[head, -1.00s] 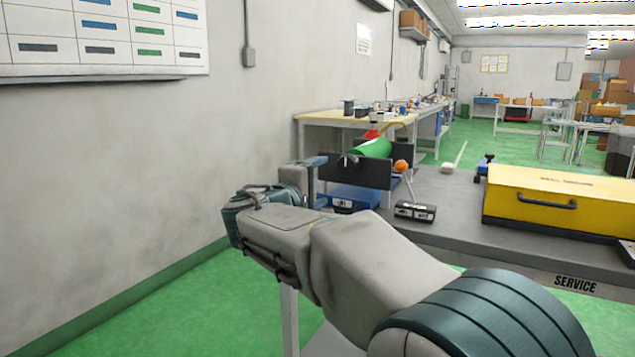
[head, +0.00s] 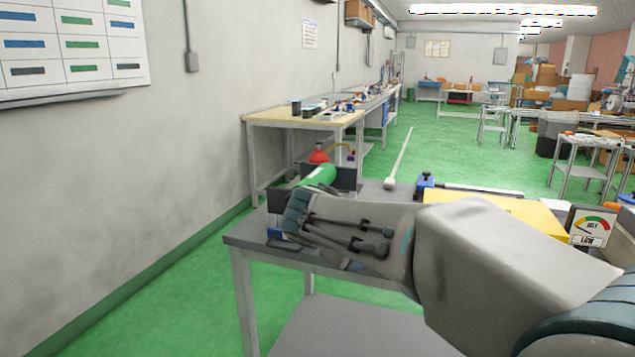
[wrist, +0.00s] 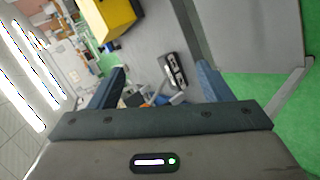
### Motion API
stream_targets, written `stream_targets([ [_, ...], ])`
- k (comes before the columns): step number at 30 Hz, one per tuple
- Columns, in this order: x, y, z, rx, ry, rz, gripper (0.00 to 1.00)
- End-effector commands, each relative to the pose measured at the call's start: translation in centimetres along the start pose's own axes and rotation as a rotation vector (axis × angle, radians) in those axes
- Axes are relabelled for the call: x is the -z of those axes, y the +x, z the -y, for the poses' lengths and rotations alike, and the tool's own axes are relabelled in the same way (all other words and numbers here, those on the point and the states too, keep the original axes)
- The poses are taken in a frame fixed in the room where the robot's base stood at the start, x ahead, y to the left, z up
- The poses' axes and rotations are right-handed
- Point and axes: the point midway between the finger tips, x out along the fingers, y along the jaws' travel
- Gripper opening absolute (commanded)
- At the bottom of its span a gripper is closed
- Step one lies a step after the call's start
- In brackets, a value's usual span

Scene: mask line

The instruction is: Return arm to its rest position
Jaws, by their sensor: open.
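My arm (head: 480,250) reaches from the lower right of the head view, over the table, to its left part. In the wrist view my gripper (wrist: 158,84) has its two dark blue fingers wide apart. No held object shows between them. A small black box with pale labels (wrist: 173,72) lies on the grey tabletop beyond the fingers, apart from them. In the head view the fingertips cannot be made out behind the wrist.
A wall stands at left. Green floor (head: 160,315) is clear between wall and table.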

Motion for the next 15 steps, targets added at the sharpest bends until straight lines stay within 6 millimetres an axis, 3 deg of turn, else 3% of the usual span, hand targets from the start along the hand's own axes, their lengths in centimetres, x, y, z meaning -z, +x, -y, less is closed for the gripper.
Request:
stream_targets([
  [1,-1.7,-1.3,-1.8,0.046,0.037,0.027,0.72],
  [8,-8.3,-4.3,-2.7,0.256,0.203,0.125,0.72],
  [15,-13.7,-9.0,-3.0,0.452,0.405,0.207,0.72],
])
